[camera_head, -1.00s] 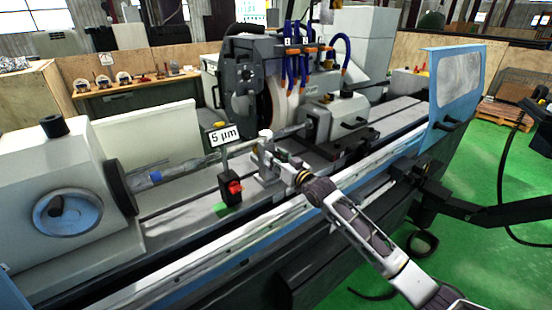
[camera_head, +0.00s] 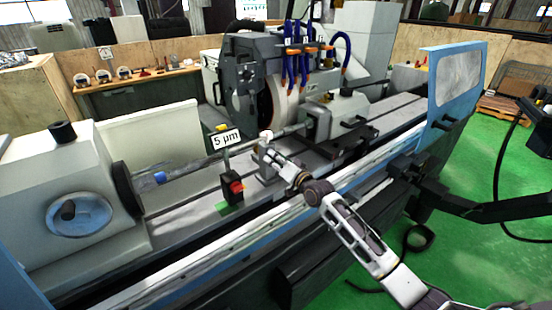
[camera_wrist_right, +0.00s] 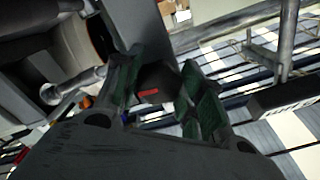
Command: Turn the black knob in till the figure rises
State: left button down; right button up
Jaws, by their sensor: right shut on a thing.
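The black knob (camera_wrist_right: 157,82), with a red mark on it, sits between the green-padded fingers of my right gripper (camera_wrist_right: 162,90) in the right wrist view. The gripper is shut on it. In the head view my right gripper (camera_head: 271,157) is at a small post on the grinder's bed, and the knob is hidden there. The figure, a white sign (camera_head: 226,139) reading "5 µm", stands just left of the gripper above a black box with a red part (camera_head: 234,187). My left gripper is not in view.
The grinder's bed (camera_head: 185,195) runs along under the right arm. The headstock (camera_head: 60,180) stands at the left, and the grinding wheel with blue hoses (camera_head: 290,75) behind. A blue guard (camera_head: 458,85) rises at the right.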

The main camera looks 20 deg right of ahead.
dwell(0.3)
jog(key=o, duration=1)
jog(key=shift+s+d, duration=0.1)
jog(key=shift+s, duration=0.05)
jog(key=shift+v, duration=5.8)
